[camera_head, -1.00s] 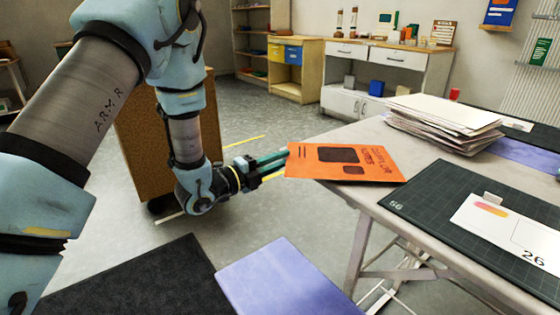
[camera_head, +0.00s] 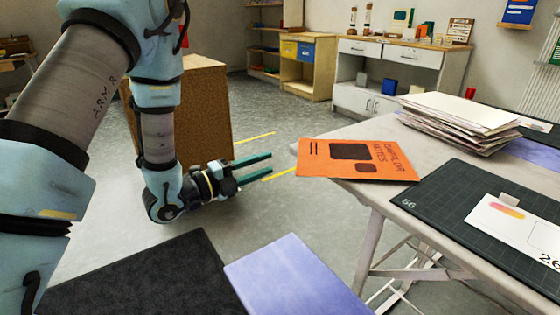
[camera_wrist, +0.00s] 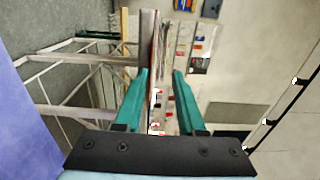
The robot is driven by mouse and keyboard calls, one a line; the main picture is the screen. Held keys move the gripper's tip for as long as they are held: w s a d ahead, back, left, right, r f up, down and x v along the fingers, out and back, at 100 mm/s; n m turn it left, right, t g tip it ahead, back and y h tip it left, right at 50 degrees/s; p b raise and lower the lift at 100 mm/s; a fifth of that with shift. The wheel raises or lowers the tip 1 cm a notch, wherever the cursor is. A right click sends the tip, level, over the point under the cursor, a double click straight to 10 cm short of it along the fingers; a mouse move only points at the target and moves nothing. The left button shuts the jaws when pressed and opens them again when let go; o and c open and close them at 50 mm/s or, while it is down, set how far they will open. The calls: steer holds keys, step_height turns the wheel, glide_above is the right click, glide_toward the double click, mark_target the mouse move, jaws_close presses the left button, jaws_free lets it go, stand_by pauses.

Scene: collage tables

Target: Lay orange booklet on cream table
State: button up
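The orange booklet (camera_head: 345,170) lies flat on the cream table (camera_head: 345,129), at the table's near left corner. Its left end reaches the table edge, and I cannot tell how far it overhangs. My gripper (camera_head: 270,164) is open and empty, to the left of the booklet with a gap between them. In the wrist view my gripper (camera_wrist: 160,74) shows two teal fingers spread apart with nothing held. The table shows nearly edge-on there, and I cannot make out the booklet clearly.
A dark cutting mat (camera_head: 445,205) with a white card lies right of the booklet. A stack of papers (camera_head: 460,118) stands behind it. A dark surface (camera_head: 145,280) and a purple sheet (camera_head: 290,275) are in front. A brown box (camera_head: 205,100) stands behind my arm.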

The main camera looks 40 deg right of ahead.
steer(key=shift+w+a, duration=0.1)
steer(key=shift+a, duration=1.45)
